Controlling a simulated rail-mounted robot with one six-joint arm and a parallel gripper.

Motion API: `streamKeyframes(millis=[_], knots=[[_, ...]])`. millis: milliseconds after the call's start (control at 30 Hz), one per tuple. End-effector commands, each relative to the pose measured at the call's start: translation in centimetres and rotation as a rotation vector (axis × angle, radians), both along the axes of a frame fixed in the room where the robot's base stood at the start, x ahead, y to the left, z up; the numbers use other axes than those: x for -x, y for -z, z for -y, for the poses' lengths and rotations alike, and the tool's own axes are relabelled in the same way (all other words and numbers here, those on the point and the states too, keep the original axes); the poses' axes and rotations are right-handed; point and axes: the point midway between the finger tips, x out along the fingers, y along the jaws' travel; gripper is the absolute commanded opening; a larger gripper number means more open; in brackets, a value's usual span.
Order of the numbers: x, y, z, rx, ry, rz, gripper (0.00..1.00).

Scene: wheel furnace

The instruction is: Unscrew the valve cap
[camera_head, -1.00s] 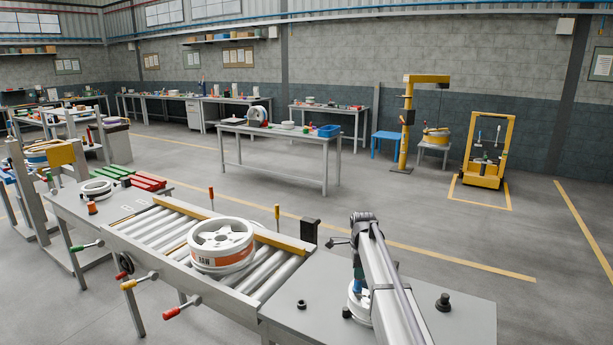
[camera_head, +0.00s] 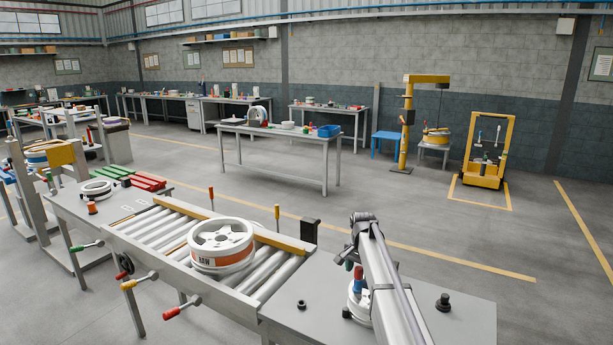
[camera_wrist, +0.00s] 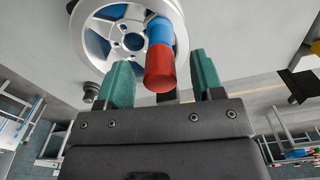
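The valve cap looks to be the red piece (camera_wrist: 160,70) in the wrist view, on the end of a blue stem (camera_wrist: 159,32). The stem stands at a silver-white wheel (camera_wrist: 128,38). My gripper (camera_wrist: 163,82) has its two green fingers apart, one on each side of the red cap, with visible gaps. In the head view the red cap (camera_head: 358,271) sits on top of the blue stem (camera_head: 357,285), above the wheel (camera_head: 356,309) on the grey table (camera_head: 440,325). My arm hides part of that wheel.
A wheel with an orange band (camera_head: 221,246) rests on the roller conveyor (camera_head: 165,228) to the left. A black knob (camera_head: 443,303) and a small black piece (camera_head: 301,304) are on the grey table. The table's right side is mostly clear.

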Motion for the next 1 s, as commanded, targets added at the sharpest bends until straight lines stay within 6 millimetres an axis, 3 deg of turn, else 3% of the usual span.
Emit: streamKeyframes(millis=[267, 367, 733, 833, 1000], knots=[[0.0, -0.4, 0.0, 0.000, 0.001, 0.000, 0.61], [0.0, -1.7, 0.0, 0.000, 0.001, 0.000, 0.61], [0.0, -10.2, 0.0, 0.000, 0.001, 0.000, 0.61], [0.0, -11.1, 0.0, 0.000, 0.001, 0.000, 0.61], [0.0, -10.8, 0.0, 0.000, -0.014, 0.000, 0.61]])
